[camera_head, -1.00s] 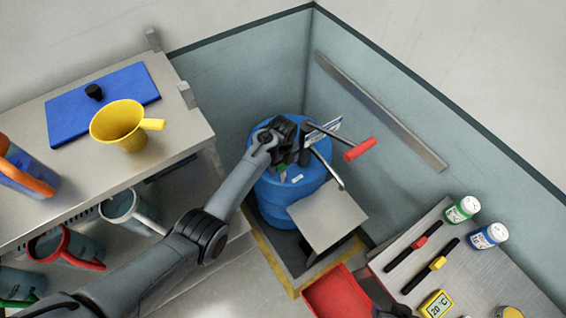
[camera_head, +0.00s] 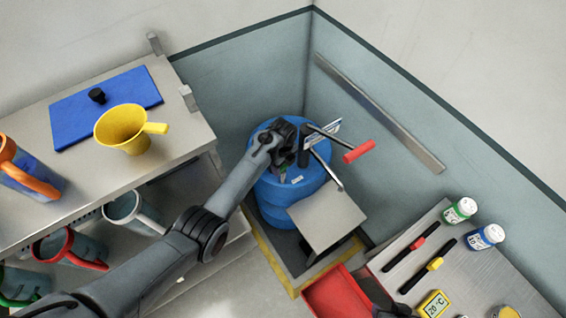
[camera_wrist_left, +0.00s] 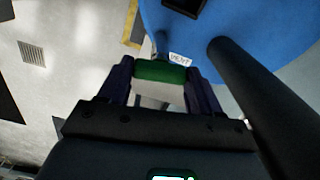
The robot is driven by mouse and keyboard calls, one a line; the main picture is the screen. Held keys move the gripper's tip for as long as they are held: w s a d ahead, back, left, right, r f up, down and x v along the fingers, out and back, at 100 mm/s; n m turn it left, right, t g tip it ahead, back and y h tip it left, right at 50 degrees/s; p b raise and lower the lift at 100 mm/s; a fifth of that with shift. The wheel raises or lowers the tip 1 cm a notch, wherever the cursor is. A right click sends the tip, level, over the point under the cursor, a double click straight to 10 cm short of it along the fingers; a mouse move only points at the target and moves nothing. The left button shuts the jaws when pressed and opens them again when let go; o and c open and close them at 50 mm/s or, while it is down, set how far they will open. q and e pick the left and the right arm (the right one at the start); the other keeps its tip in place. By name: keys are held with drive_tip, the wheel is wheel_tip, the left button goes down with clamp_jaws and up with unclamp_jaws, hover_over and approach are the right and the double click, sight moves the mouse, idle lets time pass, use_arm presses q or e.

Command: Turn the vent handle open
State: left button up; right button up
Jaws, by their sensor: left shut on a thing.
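The blue drum (camera_head: 265,203) stands in the corner on a yellow-edged base. My left gripper (camera_head: 284,166) is over the drum's top, and its body hides much of what it holds. In the left wrist view a green-topped vent handle (camera_wrist_left: 160,73) sits between the two fingers, and the gripper is shut on it. A small white label (camera_wrist_left: 180,59) lies on the blue drum top just beyond the handle.
A pump with a red-gripped lever (camera_head: 358,151) rises right beside my gripper. A grey square plate (camera_head: 327,216) and a red bin (camera_head: 338,293) are in front. A shelf with a yellow funnel (camera_head: 124,127) is left; a bench with bottles (camera_head: 483,237) is right.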

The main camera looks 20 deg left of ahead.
use_arm(q)
drive_tip(key=n+p, duration=0.1)
drive_tip(key=n, duration=0.2)
drive_tip(key=shift+r+n+p, duration=0.2)
drive_tip(key=shift+n+p, duration=0.1)
drive_tip(key=shift+p, duration=0.05)
drive_tip(key=n+p, duration=0.1)
drive_tip(key=n, duration=0.2)
drive_tip(key=shift+n, duration=0.3)
drive_tip(key=n+p, duration=0.1)
drive_tip(key=n, duration=0.3)
drive_tip(key=shift+f+n, duration=0.1)
drive_tip(key=shift+n, duration=2.1)
drive_tip(key=o, duration=1.1)
drive_tip(key=shift+c, duration=0.2)
